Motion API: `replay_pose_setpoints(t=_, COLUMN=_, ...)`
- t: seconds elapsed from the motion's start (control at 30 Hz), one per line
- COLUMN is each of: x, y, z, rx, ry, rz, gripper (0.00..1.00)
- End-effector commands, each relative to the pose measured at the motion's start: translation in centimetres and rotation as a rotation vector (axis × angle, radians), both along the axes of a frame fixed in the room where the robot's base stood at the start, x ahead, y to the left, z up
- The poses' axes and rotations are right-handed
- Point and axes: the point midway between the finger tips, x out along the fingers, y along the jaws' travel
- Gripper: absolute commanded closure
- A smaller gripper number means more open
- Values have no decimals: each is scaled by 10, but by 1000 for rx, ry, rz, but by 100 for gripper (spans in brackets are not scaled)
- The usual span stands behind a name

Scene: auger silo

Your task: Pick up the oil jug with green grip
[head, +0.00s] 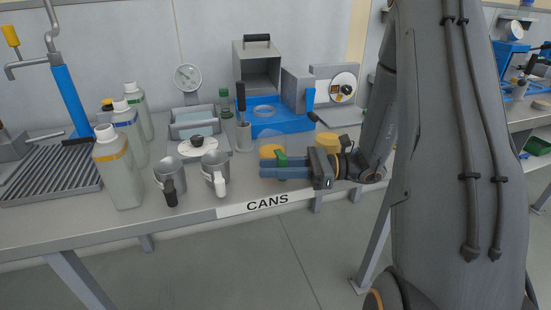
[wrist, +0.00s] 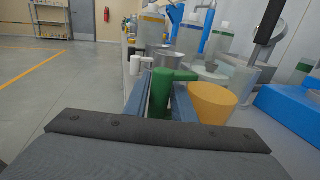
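The oil jug (wrist: 212,101) is a mustard-yellow cup with a green grip (wrist: 161,93). In the wrist view the grip stands upright between the two blue fingers of my gripper (wrist: 163,82), and the cup is to the right of the fingers. In the head view my gripper (head: 264,173) lies level at the bench's front edge, pointing left. The green grip (head: 281,159) shows just above the fingers, with the yellow cup (head: 268,151) behind it, partly hidden. I cannot tell whether the fingers press on the grip or whether the jug rests on the bench.
Two grey metal jugs, one with a black grip (head: 171,193) and one with a white grip (head: 219,185), stand left of my gripper. Several bottles (head: 118,170) stand further left. A second yellow vessel (head: 327,142) and a blue-based machine (head: 275,125) are behind.

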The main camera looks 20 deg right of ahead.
Motion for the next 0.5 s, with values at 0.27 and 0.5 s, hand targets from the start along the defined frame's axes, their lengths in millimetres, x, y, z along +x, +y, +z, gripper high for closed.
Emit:
replay_pose_setpoints(t=0.27, x=4, y=15, z=0, rx=0, ry=1, rz=-1, gripper=77)
replay_pose_setpoints(t=0.5, x=4, y=15, z=-1, rx=0, ry=0, rz=0, gripper=95)
